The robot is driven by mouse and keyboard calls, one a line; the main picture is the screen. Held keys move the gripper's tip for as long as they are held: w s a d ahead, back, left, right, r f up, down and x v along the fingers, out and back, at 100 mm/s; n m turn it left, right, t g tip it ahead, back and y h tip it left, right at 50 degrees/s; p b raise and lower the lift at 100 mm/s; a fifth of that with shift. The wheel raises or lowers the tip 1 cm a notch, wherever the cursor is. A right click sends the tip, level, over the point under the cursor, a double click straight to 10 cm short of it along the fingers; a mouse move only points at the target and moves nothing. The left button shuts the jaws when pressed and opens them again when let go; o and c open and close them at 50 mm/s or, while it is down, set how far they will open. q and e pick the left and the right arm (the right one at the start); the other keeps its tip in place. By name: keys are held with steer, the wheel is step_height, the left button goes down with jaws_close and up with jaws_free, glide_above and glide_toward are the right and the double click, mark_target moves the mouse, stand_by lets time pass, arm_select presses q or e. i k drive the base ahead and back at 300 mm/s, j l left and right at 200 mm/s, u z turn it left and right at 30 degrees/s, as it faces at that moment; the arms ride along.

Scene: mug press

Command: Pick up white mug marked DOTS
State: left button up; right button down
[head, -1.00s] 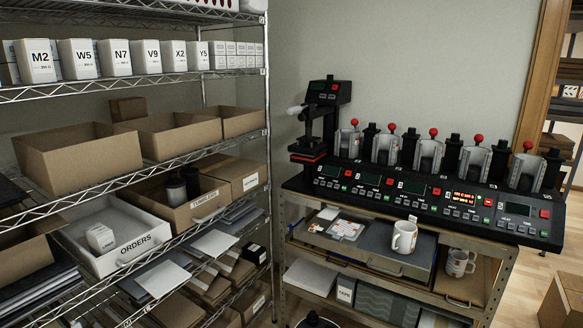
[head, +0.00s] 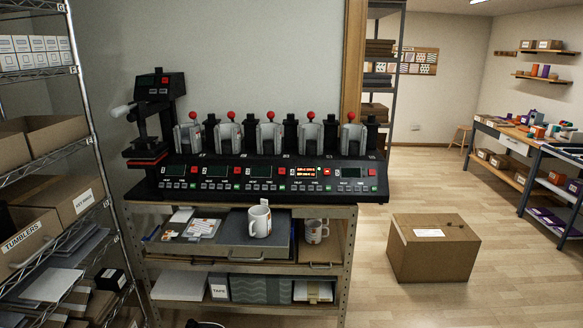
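A white mug (head: 259,221) stands upright on the grey surface of the shelf under the mug presses. A second white mug (head: 315,231) with coloured marks stands to its right, deeper in an open wooden compartment. I cannot read the marking on either mug, so I cannot tell which one is marked DOTS. Neither of my grippers shows in the head view.
A press bench (head: 240,180) with a row of mug presses stands above the mugs. A wire shelf (head: 100,170) with boxes is at the left. A closed cardboard box (head: 432,255) sits on the wooden floor to the right. The floor (head: 400,305) in front of it is clear.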

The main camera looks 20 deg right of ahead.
mark_target(257, 214)
steer(key=i+l+z, duration=0.15)
steer(key=i+z, duration=0.5)
steer(key=z, duration=0.2)
